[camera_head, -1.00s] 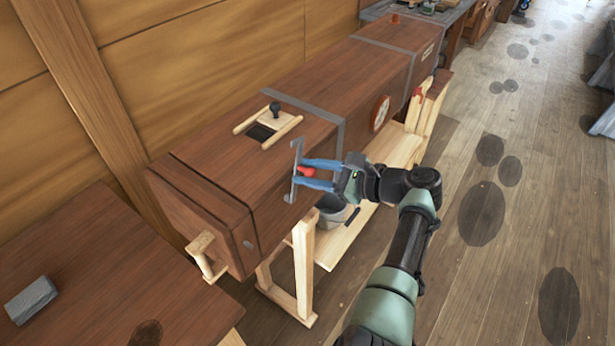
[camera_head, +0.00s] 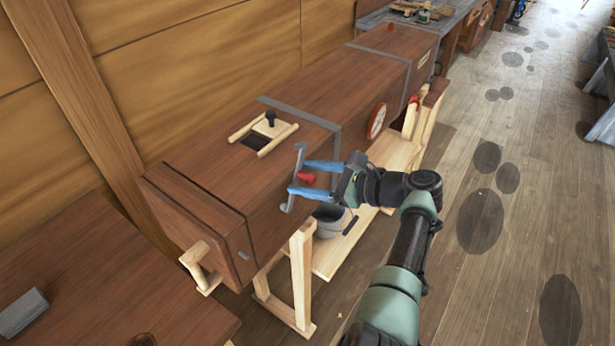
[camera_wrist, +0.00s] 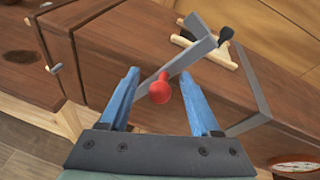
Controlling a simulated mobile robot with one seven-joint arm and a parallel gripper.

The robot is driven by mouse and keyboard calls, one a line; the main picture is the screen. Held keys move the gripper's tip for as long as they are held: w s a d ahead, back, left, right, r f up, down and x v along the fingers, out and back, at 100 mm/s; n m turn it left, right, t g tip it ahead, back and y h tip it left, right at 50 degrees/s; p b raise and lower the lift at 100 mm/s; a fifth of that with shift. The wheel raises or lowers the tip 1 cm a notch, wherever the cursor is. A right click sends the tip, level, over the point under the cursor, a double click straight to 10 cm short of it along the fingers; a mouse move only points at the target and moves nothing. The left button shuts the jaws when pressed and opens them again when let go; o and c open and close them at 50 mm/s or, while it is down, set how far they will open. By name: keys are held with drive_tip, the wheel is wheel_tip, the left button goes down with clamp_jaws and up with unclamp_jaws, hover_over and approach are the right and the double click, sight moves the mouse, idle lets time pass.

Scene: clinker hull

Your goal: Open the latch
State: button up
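The long brown wooden chest (camera_head: 235,190) carries a grey metal bar (camera_head: 288,207) with a red knob (camera_head: 307,178) on its front side; this looks like the latch. In the wrist view the bar (camera_wrist: 190,57) runs diagonally and the red knob (camera_wrist: 160,91) stands out toward me. My gripper (camera_head: 298,178) is open, its two blue fingers on either side of the knob. In the wrist view my gripper (camera_wrist: 160,73) shows gaps between the knob and both fingers. Part of the bar is hidden behind the fingers in the head view.
A pale wooden frame with a black knob (camera_head: 270,118) sits on the chest's top. A round dial (camera_head: 376,120) is on its front, farther along. A grey bucket (camera_head: 330,220) stands below on the pale stand (camera_head: 302,270). A brown table (camera_head: 110,290) is at the lower left.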

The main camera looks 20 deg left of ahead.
drive_tip(key=b+v, duration=0.1)
drive_tip(key=v, duration=1.2)
drive_tip(key=shift+b, duration=0.4)
